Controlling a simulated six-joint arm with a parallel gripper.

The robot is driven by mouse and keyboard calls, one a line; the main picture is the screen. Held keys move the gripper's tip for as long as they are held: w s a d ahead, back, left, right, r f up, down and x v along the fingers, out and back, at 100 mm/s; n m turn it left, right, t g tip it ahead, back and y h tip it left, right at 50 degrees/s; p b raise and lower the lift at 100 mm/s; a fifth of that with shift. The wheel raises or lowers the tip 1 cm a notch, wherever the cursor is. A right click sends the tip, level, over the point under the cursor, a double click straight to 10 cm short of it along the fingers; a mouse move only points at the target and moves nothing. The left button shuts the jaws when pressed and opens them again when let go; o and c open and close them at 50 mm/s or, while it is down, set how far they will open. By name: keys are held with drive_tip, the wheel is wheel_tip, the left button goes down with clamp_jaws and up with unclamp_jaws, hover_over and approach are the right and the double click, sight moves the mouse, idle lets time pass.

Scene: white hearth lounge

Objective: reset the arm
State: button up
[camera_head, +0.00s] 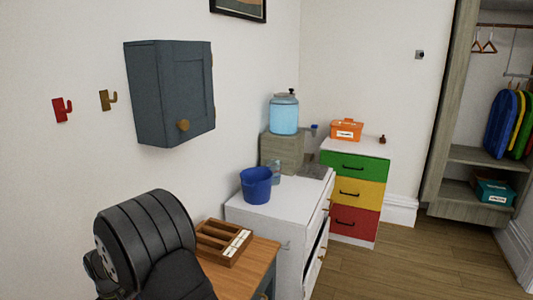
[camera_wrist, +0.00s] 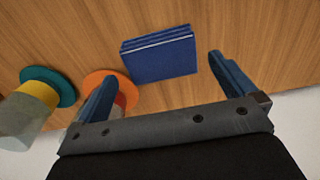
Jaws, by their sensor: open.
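My gripper (camera_wrist: 166,84) shows in the wrist view with its two blue fingers spread apart, open and with nothing between the tips but wooden surface and a blue block-like object (camera_wrist: 160,55) just beyond them. The left finger overlaps an orange round object (camera_wrist: 108,80). In the head view my dark arm fills the lower left, and my gripper is hidden there.
A teal-rimmed object with a yellow band (camera_wrist: 48,82) lies at the wrist view's left. In the head view, a wooden tray (camera_head: 222,240), a blue bucket (camera_head: 256,185) and a water dispenser (camera_head: 284,115) stand right of my arm. A grey wall cabinet (camera_head: 165,95) hangs above.

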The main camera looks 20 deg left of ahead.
wheel_tip(320, 180, down, 4)
drive_tip(key=shift+r, duration=0.1)
drive_tip(key=r, duration=0.5)
drive_tip(key=shift+w+d, duration=0.15)
drive_tip(key=shift+w, duration=0.1)
drive_tip(key=w+d+r, duration=0.7)
drive_tip(key=w+d, duration=0.1)
drive_tip(key=d, duration=0.1)
drive_tip(key=w+d+f+m, duration=0.4)
drive_tip(key=w+d, duration=0.4)
drive_tip(key=w, duration=0.2)
drive_tip(key=w+d+f+m, duration=0.3)
drive_tip(key=w+d+m, duration=0.1)
drive_tip(key=d, duration=0.7)
drive_tip(key=w+d+f+m, duration=0.3)
drive_tip(key=w+d+m, duration=0.1)
drive_tip(key=d, duration=0.8)
drive_tip(key=w+d+f+m, duration=0.4)
drive_tip(key=w+d, duration=0.2)
drive_tip(key=d, duration=0.5)
drive_tip(key=shift+d, duration=0.25)
drive_tip(key=shift+w+a, duration=0.1)
